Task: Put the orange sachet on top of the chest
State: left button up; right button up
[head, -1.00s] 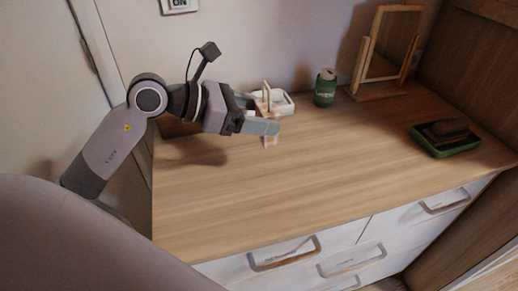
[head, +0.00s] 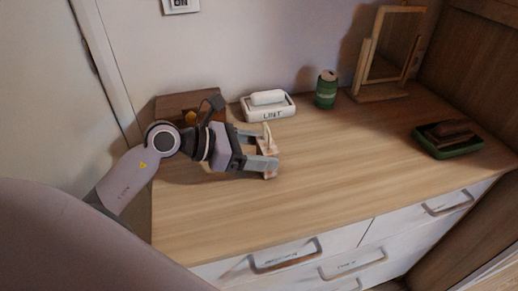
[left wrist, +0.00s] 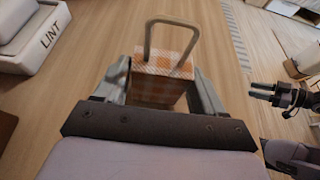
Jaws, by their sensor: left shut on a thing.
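The orange-and-white checked sachet (left wrist: 160,88) has a stiff pale loop on top. My left gripper (left wrist: 162,82) is shut on it, one finger on each side. In the head view the sachet (head: 267,144) sits in the left gripper (head: 264,153), low over the left part of the wooden top of the chest (head: 330,175). I cannot tell whether its base touches the wood. My right gripper (left wrist: 262,92) shows small and dark at the right of the left wrist view; its jaw gap is unclear.
A white LINT tray (head: 268,113) stands behind the sachet, beside a brown box (head: 175,104) partly hidden by my arm. A green can (head: 326,90), a wooden-framed mirror (head: 380,95) and a green tray (head: 450,148) stand to the right. The chest's middle and front are clear.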

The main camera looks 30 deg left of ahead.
pick_arm(q)
jog(key=o, duration=1)
jog(key=shift+f, duration=0.1)
jog(key=shift+o, duration=0.2)
jog(key=shift+r, duration=0.2)
jog(key=shift+s+a, duration=0.2)
jog(key=shift+a, duration=0.05)
jog(key=b+v, duration=0.1)
jog(key=v, duration=1)
jog(key=shift+r, duration=0.2)
jog(key=shift+s+a, duration=0.1)
jog(key=shift+s, duration=0.15)
